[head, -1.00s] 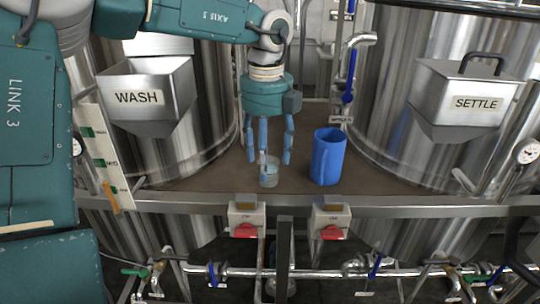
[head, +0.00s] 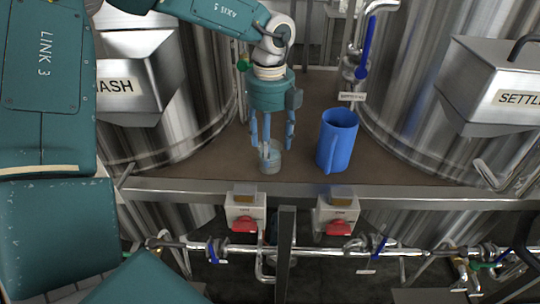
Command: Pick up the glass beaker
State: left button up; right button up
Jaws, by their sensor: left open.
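The glass beaker (head: 271,163) is small and clear. It stands upright on the brown shelf (head: 210,170) between the two steel tanks, close to the front edge. My left gripper (head: 271,146) points down from above with its blue fingers spread, open, at the beaker. One finger crosses in front of the beaker's upper part; the others are to its left and right. I cannot tell whether any finger touches the glass. My right gripper is not in view.
A blue jug (head: 338,140) stands just right of the beaker. A steel rail (head: 400,196) runs along the shelf front, above two red-switched boxes. A blue-handled valve (head: 366,48) stands behind the jug.

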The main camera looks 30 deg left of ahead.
pick_arm(q)
notch_tip(320, 180, down, 3)
jog(key=shift+f+p, duration=0.1)
jog(key=shift+p, duration=0.5)
jog(key=shift+f, duration=0.15)
jog(key=c, duration=1.3)
notch_tip(320, 180, up, 20)
jog(key=b, duration=0.3)
